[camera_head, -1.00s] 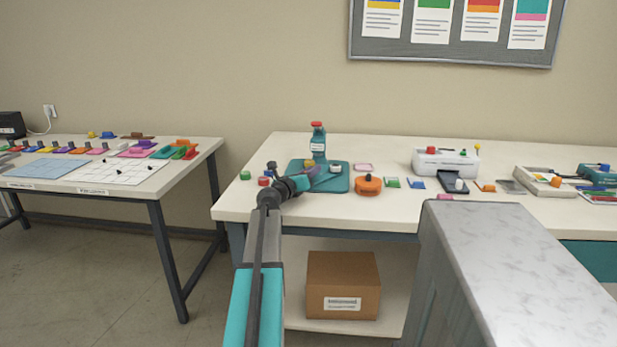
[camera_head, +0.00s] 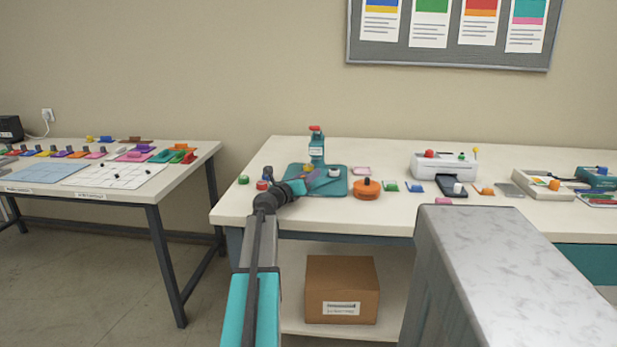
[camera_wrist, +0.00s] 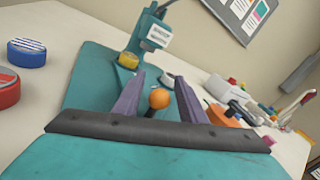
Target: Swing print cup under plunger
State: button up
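The teal press (camera_head: 316,150), a badge-press-like machine with a red top and a white label, stands on a teal base plate (camera_head: 337,189) on the table. In the wrist view its labelled column (camera_wrist: 151,33) rises ahead of my gripper. My gripper (camera_wrist: 158,77) has two purple fingers, spread apart and low over the base plate. An orange ball-shaped knob (camera_wrist: 159,98) shows between the fingers, with gaps on both sides. A yellow round piece (camera_wrist: 128,60) lies beyond the left finger, near the column. I cannot tell which part is the print cup. In the head view my gripper (camera_head: 312,179) partly covers this area.
A grey block (camera_head: 500,260) stands in the foreground.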

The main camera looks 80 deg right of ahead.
jog(key=shift+p+v, duration=0.4)
jog(key=shift+v, duration=6.1)
jog(key=shift+r, duration=0.1)
